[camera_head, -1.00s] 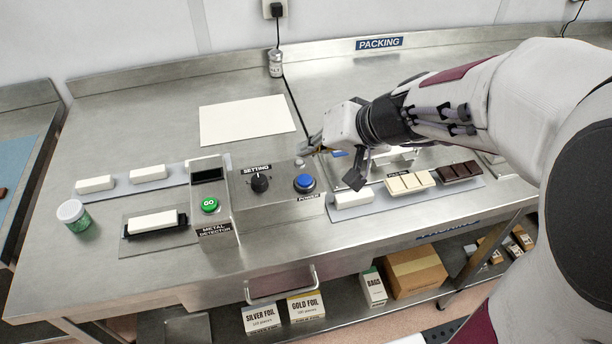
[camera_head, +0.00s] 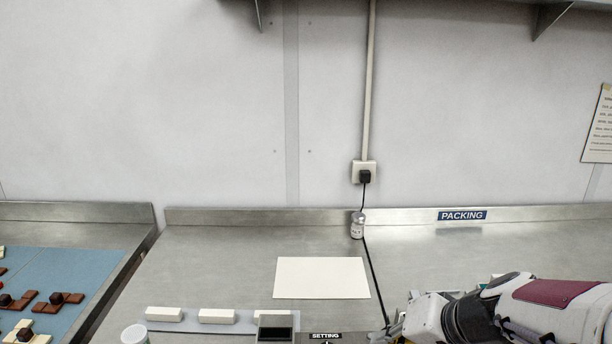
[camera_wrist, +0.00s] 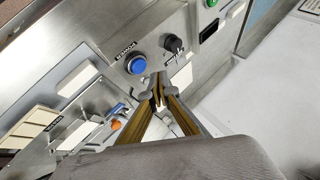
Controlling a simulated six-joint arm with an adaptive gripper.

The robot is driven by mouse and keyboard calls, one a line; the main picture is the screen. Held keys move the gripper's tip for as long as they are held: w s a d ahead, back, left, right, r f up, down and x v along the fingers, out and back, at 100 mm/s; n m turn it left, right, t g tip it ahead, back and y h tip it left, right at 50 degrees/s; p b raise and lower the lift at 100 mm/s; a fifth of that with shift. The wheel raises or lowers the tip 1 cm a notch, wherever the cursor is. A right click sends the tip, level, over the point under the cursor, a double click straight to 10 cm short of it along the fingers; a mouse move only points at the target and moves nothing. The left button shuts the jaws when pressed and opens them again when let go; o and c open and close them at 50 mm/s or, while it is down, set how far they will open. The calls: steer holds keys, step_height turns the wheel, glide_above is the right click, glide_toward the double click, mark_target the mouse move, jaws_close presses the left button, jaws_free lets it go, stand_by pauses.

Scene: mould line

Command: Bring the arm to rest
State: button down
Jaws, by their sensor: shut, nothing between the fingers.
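My gripper (camera_wrist: 158,92) is shut and empty in the wrist view, its fingertips together near the control box. It also shows in the head view at the lower edge (camera_head: 392,330), beside the black cable, with my arm reaching in from the right. In the wrist view the control box has a blue power button (camera_wrist: 136,64) and a black setting knob (camera_wrist: 174,44), both close to the fingertips in the picture. I cannot tell whether the fingers touch anything.
A cream sheet (camera_head: 322,278) lies on the bench with clear steel around it. White bars (camera_head: 164,314) stand on a strip at the lower left. A small jar (camera_head: 357,226) stands by the wall. A side table (camera_head: 70,275) holds chocolate pieces.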

steer(key=s+d+r+n+h, duration=0.1)
steer(key=s+h, duration=0.1)
steer(key=s, duration=0.8)
steer(key=s+d+r+n+g+h, duration=0.1)
steer(key=s+d+r+n+h, duration=0.1)
steer(key=s, duration=0.8)
steer(key=shift+s+r+h, duration=0.15)
steer(key=shift+s+h, duration=0.05)
steer(key=shift+h, duration=0.4)
stand_by(2.1)
